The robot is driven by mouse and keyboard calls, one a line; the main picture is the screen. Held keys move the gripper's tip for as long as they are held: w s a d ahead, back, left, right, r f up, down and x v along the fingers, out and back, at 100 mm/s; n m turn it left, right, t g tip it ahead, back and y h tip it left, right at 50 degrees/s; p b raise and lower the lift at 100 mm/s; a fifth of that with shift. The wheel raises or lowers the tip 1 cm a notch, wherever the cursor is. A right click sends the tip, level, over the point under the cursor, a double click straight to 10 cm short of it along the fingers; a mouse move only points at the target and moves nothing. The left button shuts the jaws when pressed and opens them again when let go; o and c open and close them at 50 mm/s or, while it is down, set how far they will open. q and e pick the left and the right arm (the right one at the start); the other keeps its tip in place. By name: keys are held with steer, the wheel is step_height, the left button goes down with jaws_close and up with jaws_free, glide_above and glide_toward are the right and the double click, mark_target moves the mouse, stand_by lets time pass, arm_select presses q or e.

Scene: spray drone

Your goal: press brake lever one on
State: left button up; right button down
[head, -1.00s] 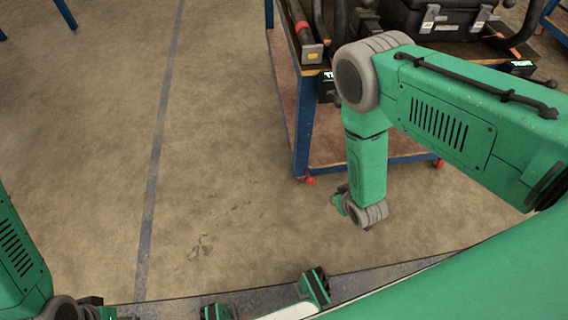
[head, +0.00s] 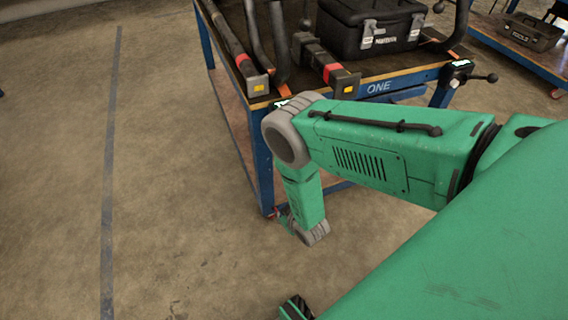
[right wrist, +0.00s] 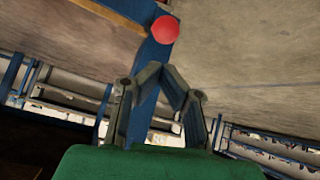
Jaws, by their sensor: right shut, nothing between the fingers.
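A small red part (head: 271,212) shows at the foot of the blue front-left leg of the table marked ONE; I take it for the brake lever. In the right wrist view a round red part (right wrist: 165,29) shows near the end of a blue leg, just past my fingertips, apart from them in the picture. I cannot tell whether it is pressed. My right gripper (right wrist: 168,72) is shut and empty, its fingertips meeting. In the head view my right forearm points down beside that leg, and the wrist hides most of the gripper.
The table (head: 376,88) carries a black case (head: 370,25) and dark bars with red bands (head: 330,68). A black-knobbed lever (head: 480,78) sticks out at its right corner. Another table (head: 520,50) stands at the far right. The floor (head: 150,200) at left is clear.

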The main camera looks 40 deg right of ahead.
steer(key=b+x, duration=0.2)
steer(key=x, duration=0.2)
steer(key=shift+w+f, duration=0.1)
steer(key=shift+f, duration=0.25)
steer(key=shift+w+f+b, duration=0.35)
steer(key=shift+w, duration=0.2)
steer(key=shift+d, duration=0.1)
